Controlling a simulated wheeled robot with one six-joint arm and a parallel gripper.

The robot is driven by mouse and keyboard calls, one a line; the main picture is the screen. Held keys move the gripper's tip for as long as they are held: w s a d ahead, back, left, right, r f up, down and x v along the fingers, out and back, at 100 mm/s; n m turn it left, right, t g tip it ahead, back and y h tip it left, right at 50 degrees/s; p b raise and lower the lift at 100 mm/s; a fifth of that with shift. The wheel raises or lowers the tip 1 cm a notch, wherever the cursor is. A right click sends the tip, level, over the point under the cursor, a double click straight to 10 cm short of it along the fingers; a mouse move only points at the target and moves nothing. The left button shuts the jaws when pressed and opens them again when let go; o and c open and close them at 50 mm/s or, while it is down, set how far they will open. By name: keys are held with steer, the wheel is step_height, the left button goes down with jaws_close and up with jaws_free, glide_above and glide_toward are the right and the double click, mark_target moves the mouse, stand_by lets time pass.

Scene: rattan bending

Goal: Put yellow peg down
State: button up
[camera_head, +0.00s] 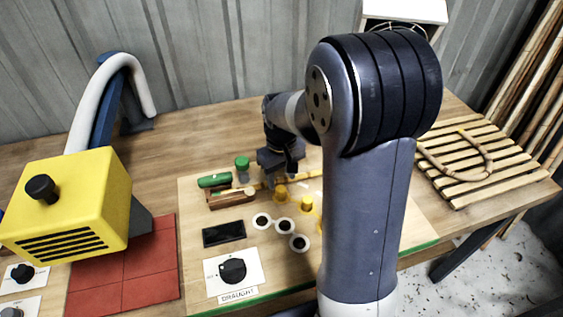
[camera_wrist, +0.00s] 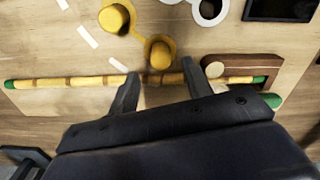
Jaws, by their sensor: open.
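Two yellow pegs stand on the board. In the wrist view the nearer yellow peg (camera_wrist: 160,56) is upright just beyond the gap between my fingertips, and the other yellow peg (camera_wrist: 114,18) is farther off to the left. A yellow flat piece lies around and between their bases. In the head view they show as one peg (camera_head: 281,192) by my gripper and one peg (camera_head: 306,203) to its right. My gripper (camera_wrist: 161,72) is open, low over the board, with nothing held. It also shows in the head view (camera_head: 270,183), partly hidden by its own wrist.
A rattan pole (camera_wrist: 60,82) with green ends runs across beneath my fingers into a brown wooden block (camera_wrist: 233,66). A green peg (camera_head: 242,163), a green cylinder (camera_head: 214,180), white ringed holders (camera_head: 285,226) and a dial (camera_head: 232,270) are nearby. A slatted rack (camera_head: 470,165) stands right.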

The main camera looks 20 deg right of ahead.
mark_target(281, 188)
step_height(281, 188, up, 6)
steer(key=shift+f, duration=0.1)
stand_by(0.4)
step_height(281, 188, down, 12)
steer(key=shift+f, duration=0.1)
steer(key=shift+w+r, duration=0.1)
steer(key=shift+r, duration=1.15)
steer(key=shift+f, duration=0.1)
